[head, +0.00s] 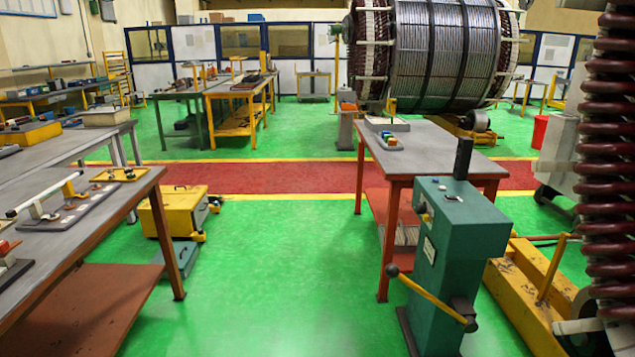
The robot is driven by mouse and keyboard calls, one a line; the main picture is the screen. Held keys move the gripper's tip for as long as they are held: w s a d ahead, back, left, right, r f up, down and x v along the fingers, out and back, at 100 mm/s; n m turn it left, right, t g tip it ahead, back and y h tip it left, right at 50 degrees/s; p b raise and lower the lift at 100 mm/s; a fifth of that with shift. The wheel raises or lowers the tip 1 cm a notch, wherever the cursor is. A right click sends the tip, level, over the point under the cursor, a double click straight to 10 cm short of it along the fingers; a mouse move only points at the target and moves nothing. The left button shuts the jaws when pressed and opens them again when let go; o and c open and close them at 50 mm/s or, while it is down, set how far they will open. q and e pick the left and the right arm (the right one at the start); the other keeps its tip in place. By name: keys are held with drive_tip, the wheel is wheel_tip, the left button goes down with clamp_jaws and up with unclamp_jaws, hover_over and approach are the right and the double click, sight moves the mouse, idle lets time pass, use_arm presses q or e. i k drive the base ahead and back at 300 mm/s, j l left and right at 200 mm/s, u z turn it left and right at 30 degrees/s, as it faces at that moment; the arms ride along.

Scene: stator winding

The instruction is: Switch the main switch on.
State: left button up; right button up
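No part is clearly labelled as the main switch. A green machine cabinet (462,240) stands at the right front. A long yellow lever (430,297) with a black ball end slants across its lower front, from upper left down to a dark pivot at lower right. A black upright piece (463,158) rises from the cabinet's top, and small knobs sit on its upper face. A pale label is on its narrow left side. Which of these parts is the switch, and whether it is on, I cannot tell. Neither of my grippers is in view.
A grey-topped table (430,140) stands behind the cabinet, below a large wound stator (440,50). A yellow base (530,300) and stacked red-brown coils (610,150) crowd the right. A workbench (100,215) and yellow box (175,212) stand left. Green floor (275,280) is clear between.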

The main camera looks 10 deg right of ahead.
sight(419, 209)
drive_tip(key=i, duration=0.7)
drive_tip(key=i+z, duration=0.15)
drive_tip(key=i, duration=0.55)
drive_tip(key=i+j, duration=0.2)
drive_tip(key=i, duration=0.45)
drive_tip(key=i+j+z, duration=0.1)
drive_tip(key=i+z, duration=0.35)
drive_tip(key=i+j+z, duration=0.2)
drive_tip(key=z, duration=0.25)
drive_tip(key=i+j+z, duration=0.65)
drive_tip(key=z, duration=0.25)
drive_tip(key=i+j+z, duration=0.15)
drive_tip(key=j+z, duration=0.25)
drive_tip(key=j, duration=0.2)
